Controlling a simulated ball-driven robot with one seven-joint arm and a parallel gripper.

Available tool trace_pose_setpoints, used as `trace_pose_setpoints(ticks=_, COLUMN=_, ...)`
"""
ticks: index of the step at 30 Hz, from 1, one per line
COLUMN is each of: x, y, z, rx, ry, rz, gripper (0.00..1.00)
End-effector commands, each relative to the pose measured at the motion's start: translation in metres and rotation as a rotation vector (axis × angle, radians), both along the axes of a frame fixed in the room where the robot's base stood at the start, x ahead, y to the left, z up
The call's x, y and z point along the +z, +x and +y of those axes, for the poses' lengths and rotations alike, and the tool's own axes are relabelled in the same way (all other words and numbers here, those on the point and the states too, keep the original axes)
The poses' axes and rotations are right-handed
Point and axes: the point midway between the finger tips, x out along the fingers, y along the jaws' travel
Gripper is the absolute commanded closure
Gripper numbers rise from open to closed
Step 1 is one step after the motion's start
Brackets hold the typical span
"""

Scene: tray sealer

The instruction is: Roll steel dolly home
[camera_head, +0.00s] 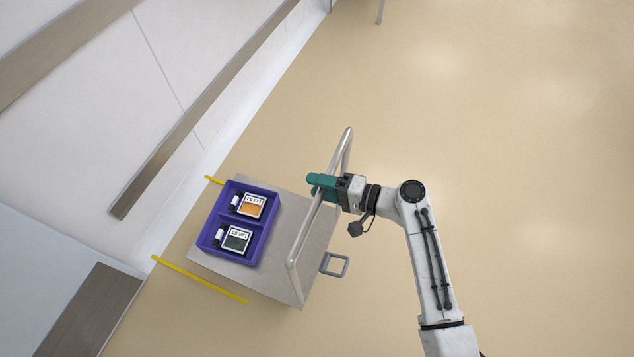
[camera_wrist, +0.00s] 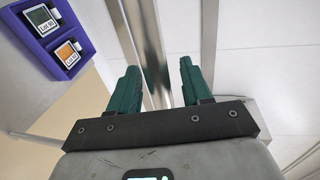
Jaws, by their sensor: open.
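The steel dolly (camera_head: 270,277) stands near the wall at centre-left, its flat deck carrying a purple tray. Its tubular push handle (camera_head: 305,233) rises at the right end. My gripper (camera_head: 318,186) is at the upper part of the handle, its teal fingers reaching across the bar. In the wrist view the steel handle bar (camera_wrist: 151,50) runs between the two spread fingers of my gripper (camera_wrist: 160,72). The fingers are open, with a gap showing beside the bar. Yellow floor strips (camera_head: 200,279) lie on both sides of the dolly's wall end; the farther one is mostly hidden.
The purple tray (camera_head: 264,236) holds two labelled packs, one orange and one green. A grey square frame (camera_head: 334,265) shows low beside the handle end. The wall with a brown rail (camera_head: 195,120) is close on the left. The floor to the right is clear.

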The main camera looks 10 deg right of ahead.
Motion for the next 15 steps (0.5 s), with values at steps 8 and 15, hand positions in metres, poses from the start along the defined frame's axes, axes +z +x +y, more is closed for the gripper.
trace_pose_setpoints(ticks=8, x=-0.0023, y=0.0055, z=0.0086, rx=0.000, ry=-0.001, rz=0.000, gripper=0.52)
trace_pose_setpoints(ticks=15, x=-0.0024, y=0.0053, z=0.0083, rx=0.001, ry=-0.001, rz=0.001, gripper=0.59)
